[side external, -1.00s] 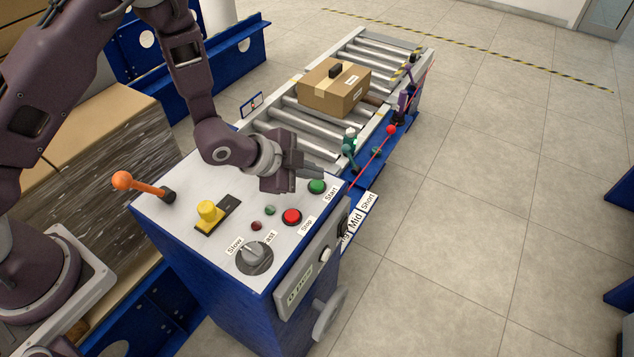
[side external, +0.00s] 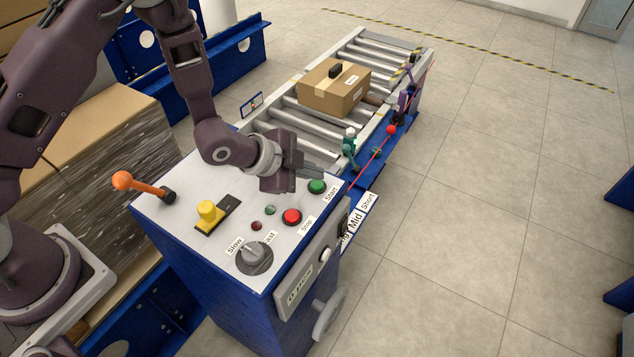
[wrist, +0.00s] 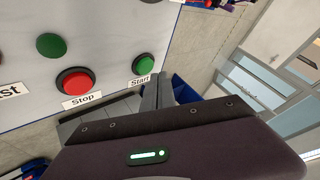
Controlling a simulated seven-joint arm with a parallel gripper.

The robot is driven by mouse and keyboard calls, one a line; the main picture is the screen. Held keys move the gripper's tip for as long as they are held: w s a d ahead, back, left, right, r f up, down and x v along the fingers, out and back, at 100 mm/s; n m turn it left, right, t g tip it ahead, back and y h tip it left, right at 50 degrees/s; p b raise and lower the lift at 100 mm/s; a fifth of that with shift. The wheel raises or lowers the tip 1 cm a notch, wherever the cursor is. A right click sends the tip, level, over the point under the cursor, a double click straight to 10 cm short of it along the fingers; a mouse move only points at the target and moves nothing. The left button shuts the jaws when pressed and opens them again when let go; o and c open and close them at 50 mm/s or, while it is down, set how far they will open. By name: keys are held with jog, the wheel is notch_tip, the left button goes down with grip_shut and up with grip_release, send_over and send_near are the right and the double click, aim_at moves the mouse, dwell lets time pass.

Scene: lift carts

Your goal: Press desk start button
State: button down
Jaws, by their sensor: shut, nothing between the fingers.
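The green Start button (side external: 317,186) sits near the right corner of the white desk top (side external: 185,222), beside its "Start" label. In the wrist view the Start button (wrist: 143,64) is in plain sight, just left of my fingertips. My gripper (side external: 314,167) is shut and empty, and its fingers are close to the Start button. In the wrist view my gripper (wrist: 158,85) shows its fingers together. I see no clear contact with the button.
The red Stop button (side external: 292,216) is next to Start. Small green (side external: 270,210) and red (side external: 256,226) lamps, a speed knob (side external: 254,256), a yellow switch (side external: 208,212) and an orange lever (side external: 140,185) share the desk. A cardboard box (side external: 334,88) lies on the roller conveyor behind.

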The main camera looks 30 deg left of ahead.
jog(key=shift+f, duration=0.1)
jog(key=shift+f, duration=0.3)
